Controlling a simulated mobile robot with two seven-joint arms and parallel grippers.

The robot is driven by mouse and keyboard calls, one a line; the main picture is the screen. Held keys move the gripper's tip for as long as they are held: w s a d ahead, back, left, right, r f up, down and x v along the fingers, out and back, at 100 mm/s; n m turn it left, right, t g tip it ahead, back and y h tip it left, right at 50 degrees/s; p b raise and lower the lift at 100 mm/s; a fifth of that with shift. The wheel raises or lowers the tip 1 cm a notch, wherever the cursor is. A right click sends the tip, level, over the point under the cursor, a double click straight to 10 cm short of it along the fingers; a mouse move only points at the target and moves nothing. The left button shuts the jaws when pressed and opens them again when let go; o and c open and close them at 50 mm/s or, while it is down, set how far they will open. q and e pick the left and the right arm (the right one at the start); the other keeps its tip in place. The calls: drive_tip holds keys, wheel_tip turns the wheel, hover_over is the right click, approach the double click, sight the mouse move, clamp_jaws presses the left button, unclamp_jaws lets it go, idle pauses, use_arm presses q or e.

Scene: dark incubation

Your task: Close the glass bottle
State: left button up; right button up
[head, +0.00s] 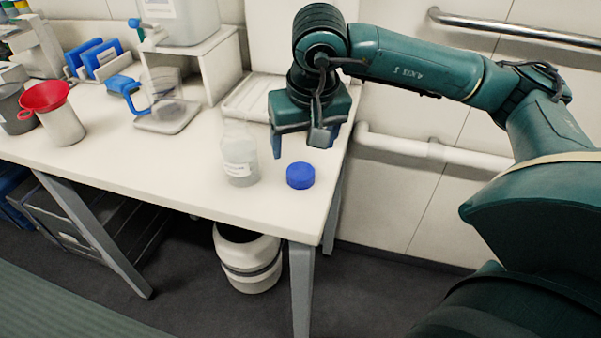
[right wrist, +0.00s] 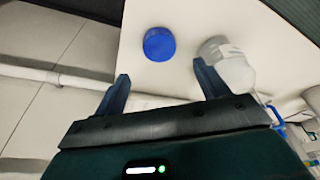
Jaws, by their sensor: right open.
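A clear glass bottle (head: 240,160) with a white label stands upright near the right end of the white table. No cap is on its top. A blue cap (head: 300,176) lies on the table just to its right, near the front edge. My right gripper (head: 298,143) is open and empty above the table, behind the cap. In the right wrist view the cap (right wrist: 159,44) shows beyond the gap between the fingers (right wrist: 160,92), and the bottle (right wrist: 230,62) is close beside the right-hand finger. My left gripper is not in view.
On the table's left part stand a red funnel (head: 44,96) in a container, a blue-handled jug (head: 160,92) and blue racks (head: 95,56). A white tray (head: 250,97) lies behind the bottle. A white bin (head: 247,262) stands below. The table's right edge is close to the cap.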

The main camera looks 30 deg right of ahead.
sight(301, 171)
drive_tip(key=shift+x, duration=1)
drive_tip(key=shift+s+p+x, duration=0.2)
drive_tip(key=shift+p+x, duration=0.1)
drive_tip(key=shift+x, duration=2.3)
drive_tip(key=shift+c, duration=0.3)
drive_tip(key=c, duration=1)
wheel_tip(301, 171, up, 10)
